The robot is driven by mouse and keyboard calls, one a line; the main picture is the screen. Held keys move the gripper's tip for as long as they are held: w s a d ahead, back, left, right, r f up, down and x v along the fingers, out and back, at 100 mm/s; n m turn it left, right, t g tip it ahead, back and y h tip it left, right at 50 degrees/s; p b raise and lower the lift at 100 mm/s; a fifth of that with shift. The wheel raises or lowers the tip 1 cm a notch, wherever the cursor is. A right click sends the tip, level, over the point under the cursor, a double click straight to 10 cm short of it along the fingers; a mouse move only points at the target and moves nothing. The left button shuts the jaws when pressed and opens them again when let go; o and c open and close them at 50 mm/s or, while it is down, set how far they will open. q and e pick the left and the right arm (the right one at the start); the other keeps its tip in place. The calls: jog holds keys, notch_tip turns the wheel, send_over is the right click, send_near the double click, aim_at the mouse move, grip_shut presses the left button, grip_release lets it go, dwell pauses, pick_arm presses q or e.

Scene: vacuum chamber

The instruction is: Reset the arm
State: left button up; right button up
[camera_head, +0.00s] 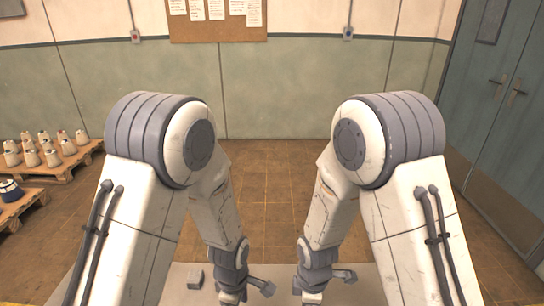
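Both of my arms are bent at the elbow, with the forearms hanging down in front of me in the head view. My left gripper (234,294) is at the bottom edge, left of centre. My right gripper (312,293) is at the bottom edge, right of centre. The two stand apart, with floor showing between the forearms. The fingertips are hidden or cut off by the frame, so I cannot see whether they are open or shut. No object shows in either gripper.
Wooden pallets (62,172) with several small white containers (40,148) stand at the left. A blue-and-white container (10,190) is nearer. Blue double doors (505,110) are at the right. A notice board (218,22) hangs on the back wall. The brown tiled floor (275,185) ahead is clear.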

pick_arm(q)
jog(key=s+d+r+m, duration=0.1)
jog(key=s+r+m, duration=0.6)
jog(key=r+m, duration=0.2)
jog(key=s+d+r+m+h, duration=0.1)
jog(key=s+d+r+m, duration=0.1)
jog(key=s+r+m, duration=0.5)
notch_tip(320, 180, up, 4)
jog(key=m, duration=0.6)
jog(key=shift+s+d+f, duration=0.2)
jog(key=shift+s+d, duration=0.05)
jog(key=shift+s, duration=0.1)
pick_arm(e)
jog(key=s+a+r+m, duration=0.2)
jog(key=s+r+m, duration=0.2)
jog(key=s+r, duration=0.3)
jog(key=s+a+r+m+y, duration=0.1)
jog(key=s+r+m, duration=0.4)
jog(key=r, duration=0.7)
jog(key=s, duration=0.2)
jog(key=shift+s+a+r, duration=0.25)
jog(key=shift+s+a, duration=0.1)
